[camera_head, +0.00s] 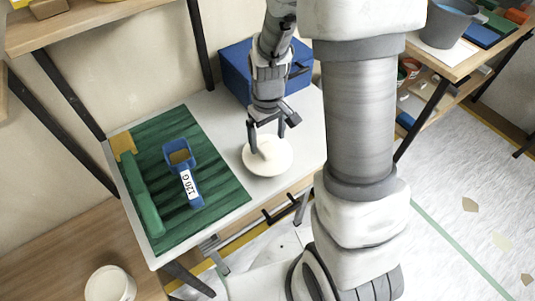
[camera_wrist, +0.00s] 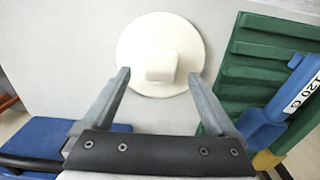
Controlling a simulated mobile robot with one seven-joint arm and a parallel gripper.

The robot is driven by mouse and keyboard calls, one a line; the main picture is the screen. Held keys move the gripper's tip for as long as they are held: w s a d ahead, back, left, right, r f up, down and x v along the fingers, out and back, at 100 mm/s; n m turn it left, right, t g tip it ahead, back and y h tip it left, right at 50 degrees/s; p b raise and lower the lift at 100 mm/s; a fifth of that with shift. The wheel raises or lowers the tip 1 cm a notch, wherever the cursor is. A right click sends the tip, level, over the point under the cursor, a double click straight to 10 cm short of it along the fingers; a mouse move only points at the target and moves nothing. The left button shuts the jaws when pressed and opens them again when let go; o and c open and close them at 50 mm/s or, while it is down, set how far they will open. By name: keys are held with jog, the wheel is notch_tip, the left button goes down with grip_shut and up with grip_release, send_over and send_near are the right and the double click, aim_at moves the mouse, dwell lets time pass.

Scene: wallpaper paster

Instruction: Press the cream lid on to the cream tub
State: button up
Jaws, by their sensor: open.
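The cream lid (camera_head: 276,160) is a round disc with a raised knob, lying on the white table (camera_head: 215,112). In the wrist view the lid (camera_wrist: 135,45) is at the top centre, with its knob pointing toward my gripper. My gripper (camera_head: 267,138) is open above the lid, and its fingers (camera_wrist: 160,75) spread to either side of the knob, with nothing held between them. A cream tub (camera_head: 110,285) stands at the bottom left on a brown wooden surface, apart from the lid. It appears open at the top.
A green ribbed mat (camera_head: 215,165) holds a blue tool labelled "120 G" (camera_head: 186,180) and a green bar (camera_head: 141,195). A blue box (camera_head: 236,75) stands behind my gripper. Shelves with black posts rise at left and right.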

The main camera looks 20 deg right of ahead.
aim_at(268, 148)
jog(key=shift+f, duration=1.55)
jog(key=c, duration=1.4)
jog(key=shift+r, duration=0.1)
jog(key=shift+c, duration=0.2)
